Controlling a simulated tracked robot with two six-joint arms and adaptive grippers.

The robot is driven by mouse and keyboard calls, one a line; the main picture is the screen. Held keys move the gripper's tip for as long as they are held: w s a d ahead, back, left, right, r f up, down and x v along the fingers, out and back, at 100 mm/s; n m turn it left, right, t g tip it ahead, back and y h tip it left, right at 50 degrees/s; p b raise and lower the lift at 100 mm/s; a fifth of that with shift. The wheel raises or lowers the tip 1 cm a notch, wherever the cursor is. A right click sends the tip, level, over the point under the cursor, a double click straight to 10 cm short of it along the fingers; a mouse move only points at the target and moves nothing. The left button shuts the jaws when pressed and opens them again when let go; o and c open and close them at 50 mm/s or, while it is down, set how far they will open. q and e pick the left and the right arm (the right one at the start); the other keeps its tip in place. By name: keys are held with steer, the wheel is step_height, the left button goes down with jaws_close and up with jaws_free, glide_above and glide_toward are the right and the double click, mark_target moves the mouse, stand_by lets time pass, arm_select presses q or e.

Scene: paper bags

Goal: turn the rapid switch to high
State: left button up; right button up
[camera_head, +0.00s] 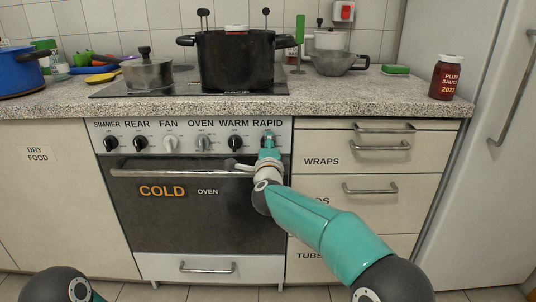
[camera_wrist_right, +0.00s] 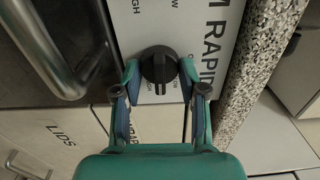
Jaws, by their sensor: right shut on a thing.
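The rapid switch is a black round knob (camera_wrist_right: 158,66) under the word RAPID on the stove's white control panel (camera_head: 184,141). My right gripper (camera_wrist_right: 159,74) is shut on it, with one fingertip on each side in the right wrist view. The knob's ridge runs toward the bottom of that view. Small lettering beside the knob is partly hidden by the fingers, so I cannot surely read its setting. In the head view my right gripper (camera_head: 268,140) covers most of the knob. My left gripper is not in view; only part of my left arm shows at lower left.
Several other knobs sit to the left, the nearest being the warm knob (camera_head: 235,142). The oven handle (camera_head: 182,167) sticks out below the panel. A black pot (camera_head: 236,62) stands on the hob above. Drawers with handles (camera_head: 370,188) are at the right.

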steer(key=m, duration=0.1)
steer(key=m+b, duration=0.1)
steer(key=f+m+b, duration=0.1)
steer(key=shift+d+m, duration=0.25)
steer(key=shift+m, duration=0.05)
steer(key=shift+m+b, duration=0.5)
steer(key=shift+m, duration=0.4)
steer(key=o, duration=1.1)
steer(key=shift+w, duration=0.1)
steer(key=shift+a+r, duration=0.15)
steer(key=shift+r, duration=0.1)
steer(key=shift+s, duration=0.25)
